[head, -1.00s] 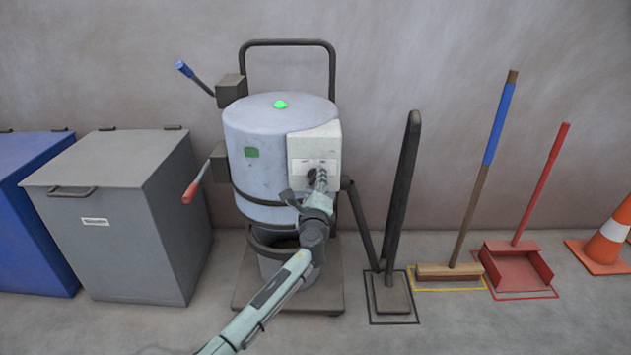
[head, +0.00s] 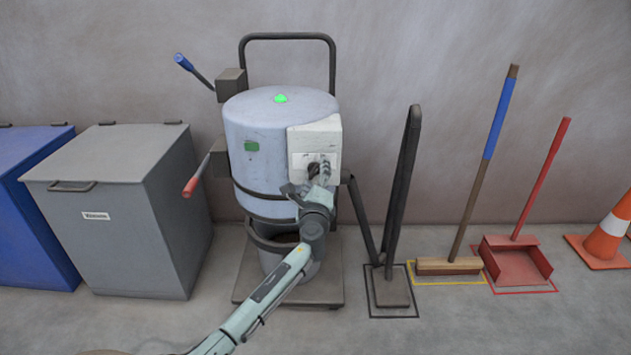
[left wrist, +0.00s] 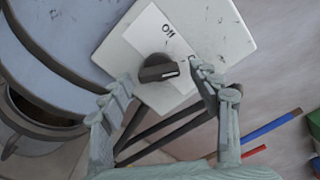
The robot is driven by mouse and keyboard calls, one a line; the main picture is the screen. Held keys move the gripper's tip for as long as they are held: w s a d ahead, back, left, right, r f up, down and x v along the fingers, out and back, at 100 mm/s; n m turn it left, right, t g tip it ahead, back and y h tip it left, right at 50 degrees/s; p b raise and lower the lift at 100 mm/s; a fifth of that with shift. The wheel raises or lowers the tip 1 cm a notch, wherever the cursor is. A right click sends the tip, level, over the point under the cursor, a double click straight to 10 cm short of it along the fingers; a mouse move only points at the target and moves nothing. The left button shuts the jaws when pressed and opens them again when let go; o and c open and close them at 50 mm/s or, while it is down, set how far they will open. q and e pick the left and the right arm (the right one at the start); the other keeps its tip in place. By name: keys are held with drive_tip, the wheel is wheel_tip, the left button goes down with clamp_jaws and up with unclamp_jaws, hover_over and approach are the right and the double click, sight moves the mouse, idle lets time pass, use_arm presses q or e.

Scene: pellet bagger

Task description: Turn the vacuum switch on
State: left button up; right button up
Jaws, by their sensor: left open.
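The vacuum switch is a black rotary knob (left wrist: 158,69) with a pale mark, on a white plate on the pale control box (head: 326,136) of the blue-grey drum machine (head: 262,180). My left gripper (head: 320,168) is in front of the plate and partly hides the knob in the head view. In the left wrist view the open gripper (left wrist: 160,77) has one finger on each side of the knob, with gaps visible. My right gripper is not in view.
A green lamp (head: 281,98) glows on the drum's top. A blue-handled lever (head: 196,72) and a red-handled lever (head: 196,178) stick out at its left. A grey bin (head: 120,220) stands left; a black post (head: 403,190), broom (head: 449,266) and red dustpan (head: 516,262) stand right.

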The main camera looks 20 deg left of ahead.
use_arm(q)
drive_tip(key=v, duration=1.2)
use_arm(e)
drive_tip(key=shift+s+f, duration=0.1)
use_arm(q)
drive_tip(key=s+a+f+n+g+p, duration=0.1)
drive_tip(key=s+a+f+n+g, duration=0.3)
drive_tip(key=s+f+n, duration=0.3)
drive_tip(key=s+a+f+n+g, duration=0.4)
drive_tip(key=s+a+f, duration=0.1)
drive_tip(key=s+f, duration=0.3)
drive_tip(key=s+f+n+g+h, duration=0.1)
drive_tip(key=s+f+n+g, duration=0.2)
drive_tip(key=s, duration=0.7)
drive_tip(key=s+d+f+n+g+h+p, duration=0.1)
drive_tip(key=s+f+n, duration=0.4)
drive_tip(key=s, duration=0.5)
drive_tip(key=shift+f+g+h, duration=0.55)
drive_tip(key=shift+g+h, duration=0.25)
drive_tip(key=shift+g, duration=0.3)
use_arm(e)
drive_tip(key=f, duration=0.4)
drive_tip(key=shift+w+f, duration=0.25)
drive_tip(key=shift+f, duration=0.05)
